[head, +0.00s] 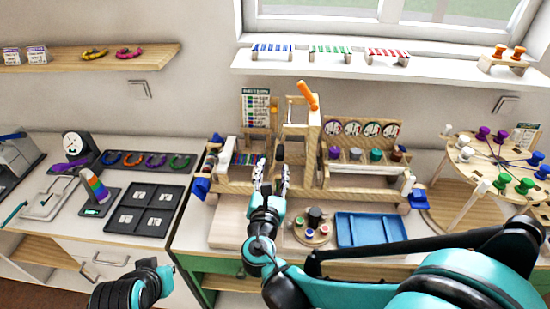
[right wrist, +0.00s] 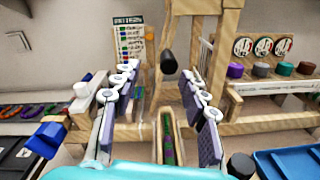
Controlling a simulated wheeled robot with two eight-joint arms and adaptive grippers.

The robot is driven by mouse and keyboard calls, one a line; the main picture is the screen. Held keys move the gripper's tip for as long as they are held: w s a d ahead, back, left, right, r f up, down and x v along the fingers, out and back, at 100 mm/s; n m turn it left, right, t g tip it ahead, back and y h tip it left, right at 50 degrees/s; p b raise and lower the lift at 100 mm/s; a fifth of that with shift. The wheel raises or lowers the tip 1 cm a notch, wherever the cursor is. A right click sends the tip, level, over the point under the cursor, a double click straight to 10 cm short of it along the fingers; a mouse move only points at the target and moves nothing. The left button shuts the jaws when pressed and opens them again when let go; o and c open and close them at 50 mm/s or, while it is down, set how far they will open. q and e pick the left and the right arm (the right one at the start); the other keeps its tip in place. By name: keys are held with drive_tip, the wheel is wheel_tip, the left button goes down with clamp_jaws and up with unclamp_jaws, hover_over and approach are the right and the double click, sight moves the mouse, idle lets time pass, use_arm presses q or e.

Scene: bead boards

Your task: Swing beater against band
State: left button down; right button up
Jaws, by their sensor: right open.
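The wooden loom (head: 300,130) stands on the bench in front of me, with an upright frame and an orange lever (head: 308,95) at its top. A black knob (right wrist: 168,62) shows between my fingertips in the right wrist view; it appears to be the beater's handle, and lies beyond the tips, apart from them as far as I can tell. A narrow patterned band (right wrist: 168,140) lies in a wooden channel below. My right gripper (head: 272,168) is open and empty before the loom; it also fills the right wrist view (right wrist: 160,78). My left gripper's fingers are out of sight.
A pattern card (head: 256,105) stands behind the loom. Beside it are a rack of bead pots (head: 355,155), a blue tray (head: 372,229) and a round holder (head: 312,235). A black sorting tray (head: 146,207) lies left. A wooden wheel stand (head: 462,150) is at right.

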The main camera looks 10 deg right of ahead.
drive_tip(key=v, duration=0.3)
drive_tip(key=shift+s+a, duration=0.15)
drive_tip(key=shift+s, duration=0.25)
drive_tip(key=s+d+f+m+g, duration=0.3)
drive_tip(key=d+f+m+g, duration=0.15)
drive_tip(key=m, duration=0.35)
drive_tip(key=s+d+f+m+g, duration=0.35)
drive_tip(key=d+m, duration=0.25)
drive_tip(key=m, duration=0.3)
drive_tip(key=s+a+f+m+g+y, duration=0.1)
drive_tip(key=s+a+m+g+y, duration=0.1)
drive_tip(key=s+m+y, duration=0.3)
drive_tip(key=shift+s+a+m+y, duration=0.3)
drive_tip(key=shift+s+m, duration=1.25)
drive_tip(key=shift+m, duration=2.25)
